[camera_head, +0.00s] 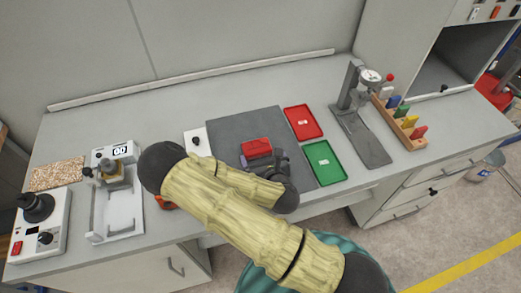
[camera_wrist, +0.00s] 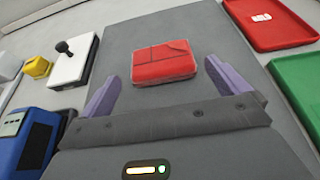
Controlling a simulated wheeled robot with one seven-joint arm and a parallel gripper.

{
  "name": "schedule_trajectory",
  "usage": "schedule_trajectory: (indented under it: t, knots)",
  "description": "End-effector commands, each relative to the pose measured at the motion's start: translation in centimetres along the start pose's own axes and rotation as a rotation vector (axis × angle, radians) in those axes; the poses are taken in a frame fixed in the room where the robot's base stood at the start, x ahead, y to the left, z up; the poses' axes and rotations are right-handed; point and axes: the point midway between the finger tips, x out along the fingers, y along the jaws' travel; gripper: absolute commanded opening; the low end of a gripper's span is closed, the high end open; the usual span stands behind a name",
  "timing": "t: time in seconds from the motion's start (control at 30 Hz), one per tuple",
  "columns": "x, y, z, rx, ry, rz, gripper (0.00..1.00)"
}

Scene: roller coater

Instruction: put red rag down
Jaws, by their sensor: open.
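The red rag (camera_head: 257,147) is a folded red block lying on the dark grey mat (camera_head: 226,122) on the bench. It also shows in the wrist view (camera_wrist: 160,63), just beyond the fingertips. My gripper (camera_wrist: 168,84) is open, with its purple fingers apart. The rag lies ahead of the gap between them, and no finger visibly touches it. In the head view my gripper (camera_head: 262,160) is close to the near side of the rag, and my arm hides part of the mat.
A red tray (camera_head: 303,121) and a green tray (camera_head: 323,163) lie to the right of the mat. Further right stand a grey stand with a dial (camera_head: 360,125) and a wooden rack (camera_head: 399,122) of coloured pieces. Devices stand on the left. The mat's far part is clear.

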Motion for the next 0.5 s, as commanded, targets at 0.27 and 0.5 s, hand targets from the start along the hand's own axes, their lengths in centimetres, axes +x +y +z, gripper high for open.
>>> schedule_trajectory:
  t: [0.27,0.5]
  knots:
    - [-1.7,-0.1,0.5,-0.001,0.004,-0.001,1.00]
    - [-3.4,-0.1,0.4,-0.001,0.004,0.000,1.00]
